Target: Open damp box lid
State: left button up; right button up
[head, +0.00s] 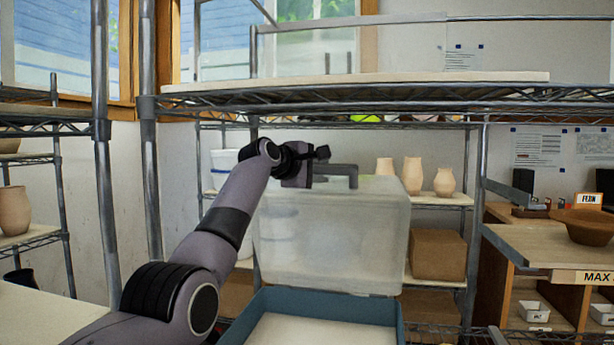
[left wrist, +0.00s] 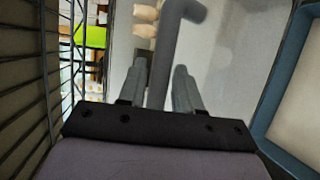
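The damp box has a blue base (head: 402,318) with a pale inside, at the bottom middle of the head view. Its translucent lid (head: 335,240) stands raised and roughly upright above the base's far side, so the inside shows. A grey bar handle (head: 345,168) is at the lid's top edge. My left gripper (head: 318,168) is at this handle. In the left wrist view, the handle (left wrist: 163,62) runs between the two fingers (left wrist: 160,85), which close around it. The lid panel (left wrist: 235,60) and the blue rim (left wrist: 272,85) also show there. My right gripper is not in view.
A wire shelf (head: 350,92) spans above the lid, close over my left gripper. Shelves behind hold pale vases (head: 412,175) and a brown box (head: 437,254). A wooden bench with a brown bowl (head: 585,226) is at the right.

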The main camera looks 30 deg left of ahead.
pick_arm(q)
jog(key=b+v, duration=0.3)
jog(key=v, duration=0.1)
jog(key=shift+s+f, duration=0.1)
jog(key=shift+v, duration=0.75)
